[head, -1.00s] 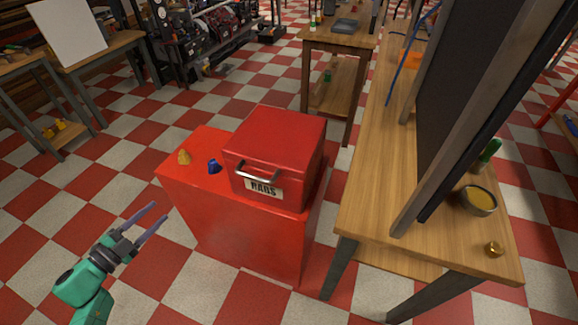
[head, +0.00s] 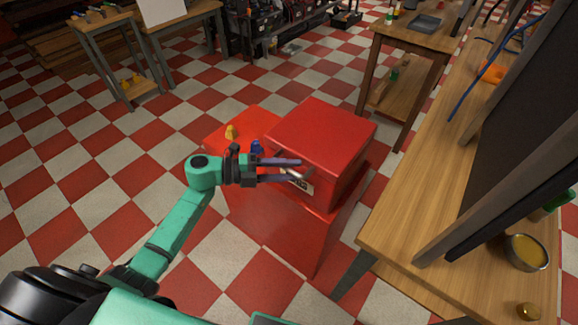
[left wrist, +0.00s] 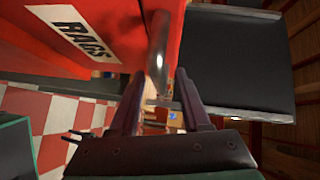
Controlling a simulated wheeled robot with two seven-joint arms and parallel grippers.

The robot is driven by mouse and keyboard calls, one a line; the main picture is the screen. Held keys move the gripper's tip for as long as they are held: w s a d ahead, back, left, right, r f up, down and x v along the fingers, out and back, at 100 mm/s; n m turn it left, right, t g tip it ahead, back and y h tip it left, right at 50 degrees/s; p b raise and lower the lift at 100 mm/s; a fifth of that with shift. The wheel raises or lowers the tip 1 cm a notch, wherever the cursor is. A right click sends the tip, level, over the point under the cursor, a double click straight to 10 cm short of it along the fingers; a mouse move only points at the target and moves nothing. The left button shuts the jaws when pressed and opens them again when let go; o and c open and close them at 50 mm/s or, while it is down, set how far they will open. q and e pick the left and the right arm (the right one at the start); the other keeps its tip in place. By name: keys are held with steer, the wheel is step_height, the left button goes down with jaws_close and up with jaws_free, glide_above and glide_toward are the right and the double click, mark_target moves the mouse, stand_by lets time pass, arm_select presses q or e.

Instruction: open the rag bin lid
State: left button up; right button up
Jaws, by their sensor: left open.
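The red rag bin (head: 325,135) is a box with a flat top, standing on a red cabinet; its lid looks closed. Its metal handle (head: 296,175) is on the front, beside a white label partly hidden by my fingers. In the left wrist view the label (left wrist: 82,32) reads RAGS. My left gripper (head: 298,171) is open at the handle. In the left wrist view the handle bar (left wrist: 158,45) runs into the gap between the two fingers (left wrist: 158,85); I cannot tell whether they touch it. My right gripper is not in view.
A yellow object (head: 231,131) and a blue object (head: 256,146) stand on the red cabinet (head: 262,215) left of the bin. A wooden bench (head: 405,225) with a dark panel (head: 525,150) stands close on the right. The checkered floor to the left is open.

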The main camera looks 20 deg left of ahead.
arm_select(q)
steer(key=shift+d, duration=0.1)
jaws_close()
steer(key=shift+f, duration=0.1)
stand_by(1.3)
